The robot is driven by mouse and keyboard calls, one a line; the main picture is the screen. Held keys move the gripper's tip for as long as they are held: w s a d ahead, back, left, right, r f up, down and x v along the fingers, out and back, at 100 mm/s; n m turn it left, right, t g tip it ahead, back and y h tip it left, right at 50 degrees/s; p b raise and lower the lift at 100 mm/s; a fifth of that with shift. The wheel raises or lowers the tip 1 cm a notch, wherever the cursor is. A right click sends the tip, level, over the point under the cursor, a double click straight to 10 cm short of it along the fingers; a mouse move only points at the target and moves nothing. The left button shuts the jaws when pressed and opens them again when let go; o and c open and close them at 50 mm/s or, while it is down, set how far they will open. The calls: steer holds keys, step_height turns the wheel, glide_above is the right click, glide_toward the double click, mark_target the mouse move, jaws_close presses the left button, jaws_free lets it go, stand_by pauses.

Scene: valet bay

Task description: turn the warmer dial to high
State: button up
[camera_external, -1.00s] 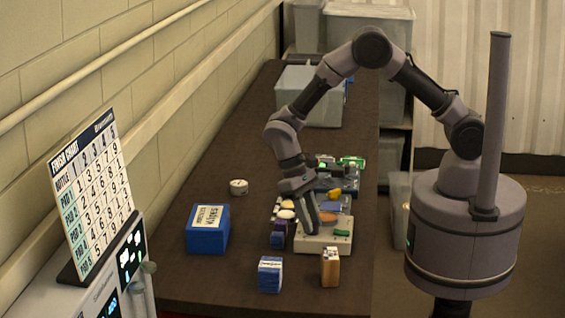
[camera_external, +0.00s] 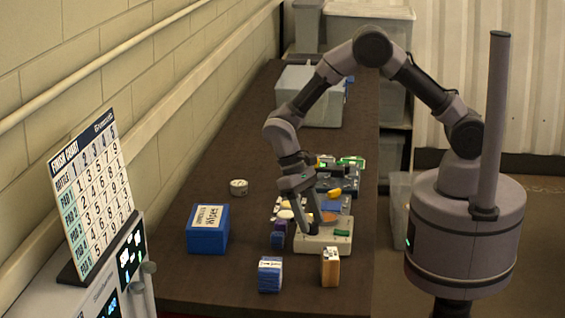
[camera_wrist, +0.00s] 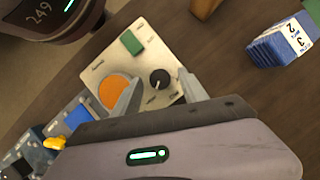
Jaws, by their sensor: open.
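The warmer is a cream box (camera_external: 330,244) near the front of the dark table, with an orange disc and a green switch on top. In the wrist view, its panel (camera_wrist: 108,65) carries a round black dial (camera_wrist: 160,78), the orange disc (camera_wrist: 115,92) and the green switch (camera_wrist: 131,42). The small print around the dial is too blurred to read, so its setting is unclear. My gripper (camera_wrist: 159,77) is open, with one finger on each side of the dial in the wrist view. Contact cannot be told. In the external view my gripper (camera_external: 311,228) reaches down at the box.
A blue labelled box (camera_external: 207,238) stands left of the warmer. A small blue-and-white block (camera_external: 270,275) and an orange-brown block (camera_external: 330,267) stand in front. Several small parts crowd behind it. A grey bin (camera_external: 312,98) is at the table's far end. A chart (camera_external: 92,195) stands front left.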

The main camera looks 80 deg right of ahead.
steer(key=p+v, duration=0.4)
steer(key=v, duration=1.2)
steer(key=shift+r, duration=0.35)
steer(key=shift+w+d, duration=0.1)
